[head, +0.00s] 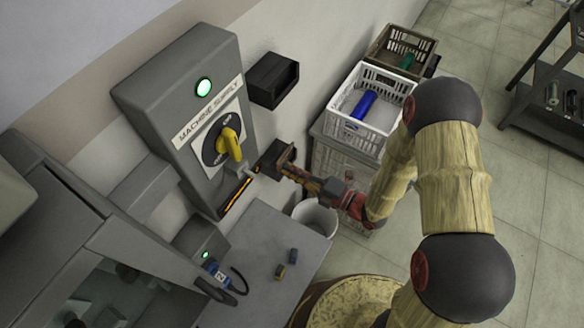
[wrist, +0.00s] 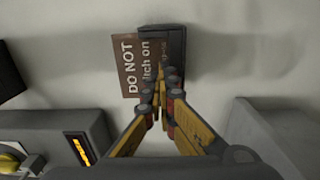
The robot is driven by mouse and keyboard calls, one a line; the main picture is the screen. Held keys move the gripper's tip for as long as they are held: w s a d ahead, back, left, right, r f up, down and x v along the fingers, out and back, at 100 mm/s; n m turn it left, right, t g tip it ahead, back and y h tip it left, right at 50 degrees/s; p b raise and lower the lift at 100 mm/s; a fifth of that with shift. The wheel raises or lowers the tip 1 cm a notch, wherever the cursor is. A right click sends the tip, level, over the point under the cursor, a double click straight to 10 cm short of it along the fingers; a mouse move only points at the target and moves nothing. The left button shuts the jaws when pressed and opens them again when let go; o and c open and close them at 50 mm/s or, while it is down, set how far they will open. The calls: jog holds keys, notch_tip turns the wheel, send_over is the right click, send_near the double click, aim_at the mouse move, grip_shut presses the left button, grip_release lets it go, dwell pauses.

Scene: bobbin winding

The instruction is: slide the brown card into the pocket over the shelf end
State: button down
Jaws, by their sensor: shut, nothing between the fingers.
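The brown card (wrist: 129,68), with white lettering starting "DO NOT", shows in the wrist view against the pale wall. Its right part lies within the dark pocket (wrist: 178,45); its left part sticks out. How deep it sits I cannot tell. In the head view the dark pocket (head: 271,158) is beside the grey switch box; the card is not clear there. My gripper (wrist: 163,84) is shut and empty, its fingertips close in front of the card and pocket, hiding the pocket's lower part. In the head view my gripper (head: 286,169) is just right of the pocket.
The switch box (head: 190,100) has a yellow knob (head: 232,143) and a green lamp. Another dark holder (head: 273,80) hangs on the wall. A white crate (head: 385,82) holds a blue bobbin (head: 364,105). A white bin (head: 316,215) and a grey table (head: 245,260) lie below.

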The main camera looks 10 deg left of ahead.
jog(key=shift+a+f, duration=0.1)
jog(key=c, duration=2.5)
grip_release()
jog(key=shift+c, duration=0.2)
jog(key=shift+o, duration=2.5)
jog(key=shift+s+d, duration=0.15)
jog(key=shift+d, duration=0.35)
jog(key=shift+o, duration=0.4)
jog(key=v, duration=1.1)
jog(key=shift+d, duration=0.1)
